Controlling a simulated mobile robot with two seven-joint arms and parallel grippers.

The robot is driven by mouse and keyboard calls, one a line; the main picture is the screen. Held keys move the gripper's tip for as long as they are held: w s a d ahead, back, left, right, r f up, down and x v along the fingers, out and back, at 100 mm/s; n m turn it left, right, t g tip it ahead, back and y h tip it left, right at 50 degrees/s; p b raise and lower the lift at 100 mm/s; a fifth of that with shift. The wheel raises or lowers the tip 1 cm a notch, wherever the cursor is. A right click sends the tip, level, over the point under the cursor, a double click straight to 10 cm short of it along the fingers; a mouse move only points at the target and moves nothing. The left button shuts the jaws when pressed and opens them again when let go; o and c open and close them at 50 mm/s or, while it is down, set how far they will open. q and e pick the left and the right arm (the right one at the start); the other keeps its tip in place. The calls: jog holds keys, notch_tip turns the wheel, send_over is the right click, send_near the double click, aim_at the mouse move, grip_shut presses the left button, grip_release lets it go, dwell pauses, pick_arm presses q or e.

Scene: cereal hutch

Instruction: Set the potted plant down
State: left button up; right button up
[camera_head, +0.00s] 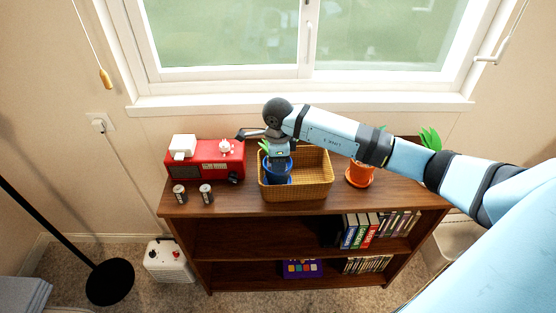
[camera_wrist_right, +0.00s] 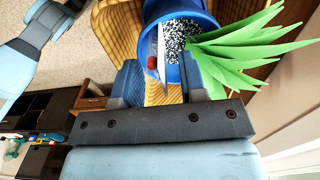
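The potted plant is a blue pot (camera_head: 279,179) with green leaves, inside the woven basket (camera_head: 315,185) on the shelf top. The right wrist view shows the blue pot (camera_wrist_right: 205,18), its speckled soil (camera_wrist_right: 180,38) and long green leaves (camera_wrist_right: 245,45). My right gripper (camera_head: 279,160) is low over the pot. In the wrist view its fingers (camera_wrist_right: 165,80) stand apart at the pot's near rim, with yellow basket weave showing between them. The pot's base is hidden, so I cannot tell whether it rests on the basket floor. My left gripper is not in view.
A red radio (camera_head: 208,158) with small white items stands left of the basket. Two small jars (camera_head: 193,194) are in front of it. An orange pot (camera_head: 360,175) stands to the right, partly behind my right arm. Books (camera_head: 365,230) fill part of the shelf below. A window is behind.

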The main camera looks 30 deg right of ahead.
notch_tip(320, 180, up, 12)
jog(key=b, duration=0.1)
jog(key=s+a+f+m+t+y, duration=0.1)
jog(key=s+a+f+m+y, duration=0.1)
jog(key=s+a+m+y, duration=0.6)
jog(key=s+a+f+m+t+y, duration=0.1)
jog(key=s+a+f+y, duration=0.15)
jog(key=a+y, duration=1.1)
jog(key=s+d+f+n+t+h, duration=0.2)
jog(key=s+f+n+h, duration=0.3)
jog(key=n, duration=0.7)
jog(key=s+d+f+n+t+h, duration=0.2)
jog(key=s+f+n+t+h, duration=0.2)
jog(key=f+n+h, duration=0.3)
jog(key=s+d+f+n+t+h, duration=0.2)
jog(key=s+f+n+h, duration=0.4)
jog(key=f+n, duration=0.4)
jog(key=n, duration=0.6)
jog(key=shift+s+d+f+n+t, duration=0.2)
jog(key=shift+d+n+t, duration=0.1)
jog(key=shift+t, duration=0.1)
